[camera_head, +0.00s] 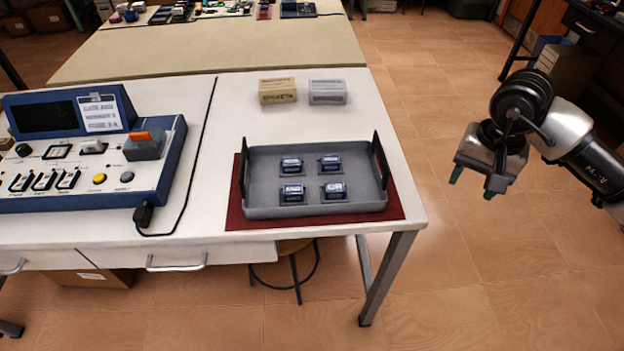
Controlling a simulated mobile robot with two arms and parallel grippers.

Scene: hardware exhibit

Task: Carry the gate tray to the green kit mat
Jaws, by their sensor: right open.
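The gate tray (355,163) is a grey shallow tray with a dark upright handle at each short end. It holds several small dark blue blocks with white lettering. It sits on a dark red mat (396,208) near the right end of the white table. No green mat is clearly in view. My right gripper (473,186) is open and empty, over the floor to the right of the table, apart from the tray. My left gripper is not in view.
A blue and white control console (80,160) with a cable stands left of the tray. Two small boxes, one tan (277,91) and one grey (327,92), lie behind the tray. A beige table (220,50) adjoins at the back.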

